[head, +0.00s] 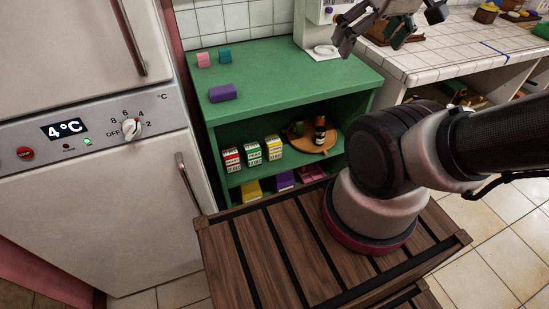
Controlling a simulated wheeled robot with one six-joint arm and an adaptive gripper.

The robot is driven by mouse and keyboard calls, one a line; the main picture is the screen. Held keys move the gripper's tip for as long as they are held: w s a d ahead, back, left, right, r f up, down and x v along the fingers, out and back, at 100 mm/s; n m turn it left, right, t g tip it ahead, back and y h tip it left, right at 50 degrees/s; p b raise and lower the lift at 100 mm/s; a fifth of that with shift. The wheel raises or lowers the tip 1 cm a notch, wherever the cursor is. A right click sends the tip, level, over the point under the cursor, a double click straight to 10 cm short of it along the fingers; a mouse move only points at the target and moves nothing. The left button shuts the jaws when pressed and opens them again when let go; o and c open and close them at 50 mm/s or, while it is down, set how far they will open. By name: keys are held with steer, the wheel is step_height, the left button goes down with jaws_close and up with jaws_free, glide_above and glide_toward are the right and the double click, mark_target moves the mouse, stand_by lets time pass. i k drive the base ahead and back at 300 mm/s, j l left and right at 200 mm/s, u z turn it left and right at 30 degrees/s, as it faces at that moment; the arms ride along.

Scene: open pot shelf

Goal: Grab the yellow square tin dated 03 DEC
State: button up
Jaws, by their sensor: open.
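A yellow square tin (274,148) with a white printed label stands on the middle level of the green shelf (300,80). It is the rightmost in a row with a green tin (252,154) and a red tin (231,159). The print on the labels is too small to read, so I cannot tell which date any tin bears. A yellow item (251,190) lies lower, on the bottom level, partly hidden. My gripper (374,32) is open and empty, high at the top of the view, up and to the right of the tins and apart from them.
A round wooden tray (325,149) with a dark bottle (320,131) is right of the tins. Pink, teal and purple blocks sit on the shelf top. The fridge (90,200) borders the shelf at left; a tiled counter (450,55) is at right.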

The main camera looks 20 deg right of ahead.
mark_target(273, 145)
steer(key=k+z, duration=0.35)
steer(key=k+l+z, duration=0.1)
steer(key=z, duration=0.25)
steer(key=k+l+z, duration=0.2)
steer(key=z, duration=0.15)
